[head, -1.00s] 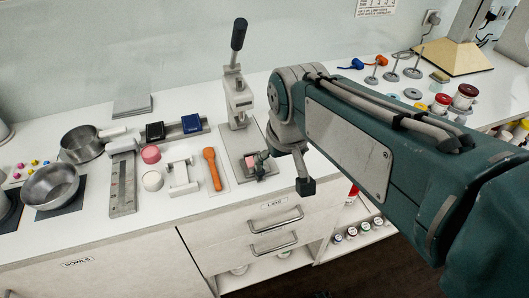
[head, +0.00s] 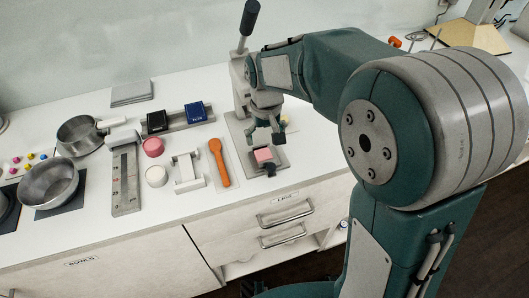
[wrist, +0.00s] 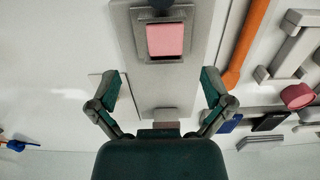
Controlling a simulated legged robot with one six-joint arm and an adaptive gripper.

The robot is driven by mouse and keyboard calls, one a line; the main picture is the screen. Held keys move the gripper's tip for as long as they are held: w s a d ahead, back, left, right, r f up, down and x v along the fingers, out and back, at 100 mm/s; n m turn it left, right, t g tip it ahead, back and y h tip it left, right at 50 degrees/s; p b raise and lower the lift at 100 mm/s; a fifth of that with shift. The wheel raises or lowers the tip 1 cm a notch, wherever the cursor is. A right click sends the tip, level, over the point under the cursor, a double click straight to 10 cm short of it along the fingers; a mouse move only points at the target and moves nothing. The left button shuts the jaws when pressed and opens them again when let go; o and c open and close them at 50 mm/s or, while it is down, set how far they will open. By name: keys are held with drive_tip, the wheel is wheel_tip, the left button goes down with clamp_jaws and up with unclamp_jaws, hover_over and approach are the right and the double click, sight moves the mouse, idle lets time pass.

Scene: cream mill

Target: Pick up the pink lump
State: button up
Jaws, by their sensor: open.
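The pink lump (head: 263,155) is a small block with a flat pink top. In the wrist view the pink lump (wrist: 165,39) is at top centre, beyond the fingertips. My gripper (head: 266,139) is above the press base, just behind and above the lump, pointing down. In the wrist view my gripper (wrist: 160,76) has its two fingers spread wide with nothing between them.
The press (head: 239,70) with its upright lever stands behind my gripper. An orange spoon (head: 219,163) and a white frame (head: 187,172) lie to the left. A round pink piece (head: 153,147) and metal bowls (head: 48,184) are farther left.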

sight(263, 151)
drive_tip(key=f, duration=0.6)
drive_tip(key=shift+s+a, duration=0.1)
drive_tip(key=shift+a, duration=0.25)
drive_tip(key=shift+c, duration=0.3)
drive_tip(key=shift+r, duration=0.1)
drive_tip(key=c, duration=1.1)
